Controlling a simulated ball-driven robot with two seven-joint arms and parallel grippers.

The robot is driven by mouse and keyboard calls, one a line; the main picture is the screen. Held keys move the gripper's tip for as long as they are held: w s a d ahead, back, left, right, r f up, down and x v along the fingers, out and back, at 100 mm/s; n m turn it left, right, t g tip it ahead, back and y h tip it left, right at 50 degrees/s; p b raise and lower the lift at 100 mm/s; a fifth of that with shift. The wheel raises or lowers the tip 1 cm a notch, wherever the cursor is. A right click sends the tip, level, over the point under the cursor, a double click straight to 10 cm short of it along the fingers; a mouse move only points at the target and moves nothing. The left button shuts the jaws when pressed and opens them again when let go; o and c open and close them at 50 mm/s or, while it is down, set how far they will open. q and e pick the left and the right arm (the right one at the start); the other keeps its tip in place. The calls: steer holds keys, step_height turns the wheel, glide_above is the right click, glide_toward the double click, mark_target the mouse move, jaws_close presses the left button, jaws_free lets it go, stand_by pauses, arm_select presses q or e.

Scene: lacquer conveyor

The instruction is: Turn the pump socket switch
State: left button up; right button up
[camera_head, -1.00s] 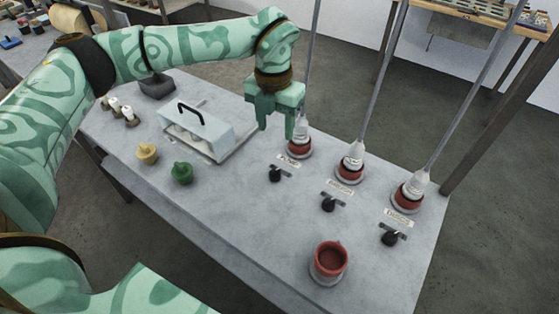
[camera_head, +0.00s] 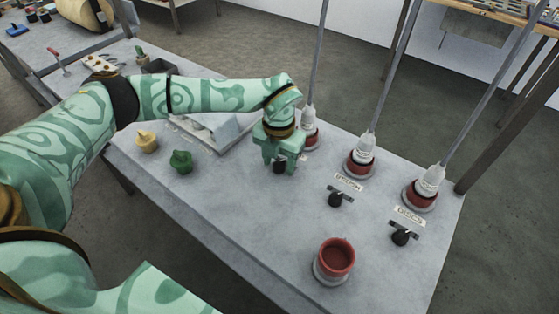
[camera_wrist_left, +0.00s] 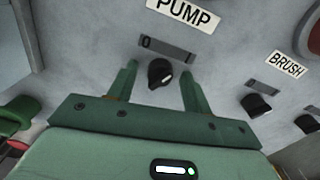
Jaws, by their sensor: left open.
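The pump switch is a small black knob (camera_wrist_left: 160,73) with a pale mark, below a dark plate (camera_wrist_left: 165,49) with a 0 at its left end. The white PUMP label (camera_wrist_left: 184,13) lies above it, partly cut off by the frame. My left gripper (camera_head: 280,166) is open and points down over the switch. In the left wrist view its fingers stand on either side of the knob, with visible gaps. In the head view the gripper largely hides the switch and its label. My right gripper is not in view.
The brush switch (camera_head: 338,198) and another labelled switch (camera_head: 402,234) stand to the right. Red sockets with plugged cables (camera_head: 360,160) line the far edge.

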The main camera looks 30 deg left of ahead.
arm_select(q)
steer(key=c, duration=1)
steer(key=shift+r, duration=0.1)
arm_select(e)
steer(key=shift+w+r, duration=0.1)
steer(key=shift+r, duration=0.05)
arm_select(q)
steer(key=shift+r+n+p, duration=0.15)
steer(key=shift+n+p, duration=0.55)
steer(key=shift+p, duration=0.3)
steer(key=n+p, duration=0.6)
steer(key=shift+n+p, duration=1.65)
steer(key=shift+n, duration=0.55)
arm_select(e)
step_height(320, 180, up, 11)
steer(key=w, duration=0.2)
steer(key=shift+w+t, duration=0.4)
arm_select(q)
steer(key=shift+f, duration=0.2)
